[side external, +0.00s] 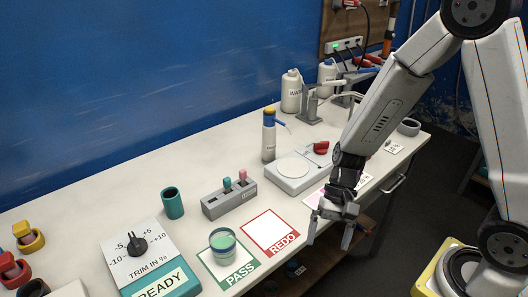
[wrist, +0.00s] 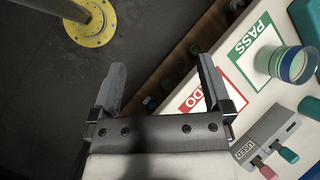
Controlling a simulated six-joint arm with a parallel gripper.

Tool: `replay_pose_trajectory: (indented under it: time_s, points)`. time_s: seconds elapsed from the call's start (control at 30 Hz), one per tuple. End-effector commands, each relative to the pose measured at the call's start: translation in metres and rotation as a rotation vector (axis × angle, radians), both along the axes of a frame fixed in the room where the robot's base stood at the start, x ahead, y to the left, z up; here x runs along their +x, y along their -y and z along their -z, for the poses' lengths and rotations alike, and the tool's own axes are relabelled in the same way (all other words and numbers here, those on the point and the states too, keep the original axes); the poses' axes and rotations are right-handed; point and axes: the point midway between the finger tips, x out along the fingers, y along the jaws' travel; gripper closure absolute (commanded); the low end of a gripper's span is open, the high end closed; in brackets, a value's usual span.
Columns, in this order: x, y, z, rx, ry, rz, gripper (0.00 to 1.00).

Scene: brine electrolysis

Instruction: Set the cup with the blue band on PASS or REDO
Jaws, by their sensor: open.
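The cup with the blue band (side external: 222,242) stands upright on the green-bordered PASS card (side external: 241,275); it also shows at the right of the wrist view (wrist: 290,64), with greenish contents. The red-bordered REDO card (side external: 270,231) lies beside PASS and looks bare; in the wrist view one finger hides part of it (wrist: 197,97). My gripper (side external: 329,243) is open and empty, to the right of the REDO card near the table's front edge. In the wrist view its fingers (wrist: 160,65) point past the edge toward the floor, apart from the cup.
A grey holder (side external: 229,200) with two coloured plugs and a teal cylinder (side external: 172,203) stand behind the cards. The trim dial panel (side external: 138,252) is left of PASS. A scale (side external: 296,173) and a bottle (side external: 269,140) stand farther back. A shelf lies below the table edge.

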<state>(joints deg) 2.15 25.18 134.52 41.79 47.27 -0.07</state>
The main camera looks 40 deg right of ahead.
Motion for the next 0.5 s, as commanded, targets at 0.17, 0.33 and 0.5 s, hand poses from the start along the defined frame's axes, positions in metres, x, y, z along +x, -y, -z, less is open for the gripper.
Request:
replay_pose_trajectory:
  time_s: [0.17,0.33,0.5]
  points:
    - [-0.001,0.032,-0.014,-0.184,0.206,-0.202,0.0]
    - [0.007,0.057,-0.031,-0.338,0.411,-0.384,0.0]
    - [0.016,0.071,-0.047,-0.443,0.574,-0.523,0.0]
